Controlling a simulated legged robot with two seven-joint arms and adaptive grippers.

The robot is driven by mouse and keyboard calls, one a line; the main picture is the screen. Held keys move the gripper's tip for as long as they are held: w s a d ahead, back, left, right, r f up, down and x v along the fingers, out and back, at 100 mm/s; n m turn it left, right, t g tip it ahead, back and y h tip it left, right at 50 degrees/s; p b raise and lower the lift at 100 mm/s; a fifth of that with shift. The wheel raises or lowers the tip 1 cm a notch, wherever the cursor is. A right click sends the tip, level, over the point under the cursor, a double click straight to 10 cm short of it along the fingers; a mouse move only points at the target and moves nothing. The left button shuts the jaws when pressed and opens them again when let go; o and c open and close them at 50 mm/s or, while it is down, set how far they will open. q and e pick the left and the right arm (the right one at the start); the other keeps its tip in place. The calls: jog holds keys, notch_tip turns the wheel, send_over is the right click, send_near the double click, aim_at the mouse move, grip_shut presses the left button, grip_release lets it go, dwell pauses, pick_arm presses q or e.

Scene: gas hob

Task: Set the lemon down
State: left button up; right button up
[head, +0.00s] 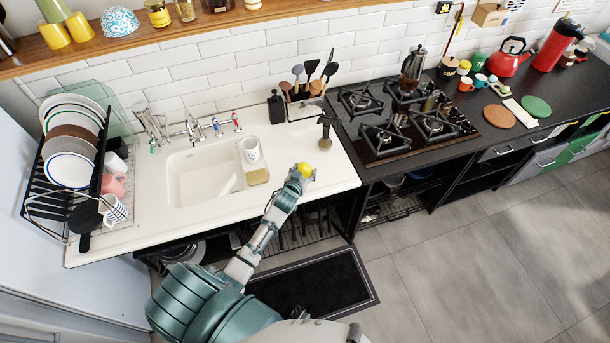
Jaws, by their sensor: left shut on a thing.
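A small yellow lemon (305,169) shows at the end of my left arm. My left gripper (301,174) is shut on it, over the front right part of the white sink counter (328,172). The gripper's fingers are small and partly hidden by my wrist. I cannot tell whether the lemon touches the counter or is held just above it. My right gripper is not in view.
A sink (205,175) with a mug (250,149) at its edge lies to the left. A dark upright tool (326,132) stands behind the lemon. The gas hob (400,122) is to the right. A loaded dish rack (75,165) stands far left.

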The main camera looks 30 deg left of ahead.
aim_at(304, 175)
pick_arm(q)
jog(key=shift+w+a, duration=0.2)
jog(key=shift+w, duration=0.1)
notch_tip(304, 175, down, 3)
jog(key=shift+f, duration=0.15)
jog(key=shift+a+f, duration=0.1)
jog(key=shift+f, duration=0.1)
jog(key=shift+f+b, duration=0.15)
jog(key=shift+b, duration=0.15)
jog(key=o, duration=1.3)
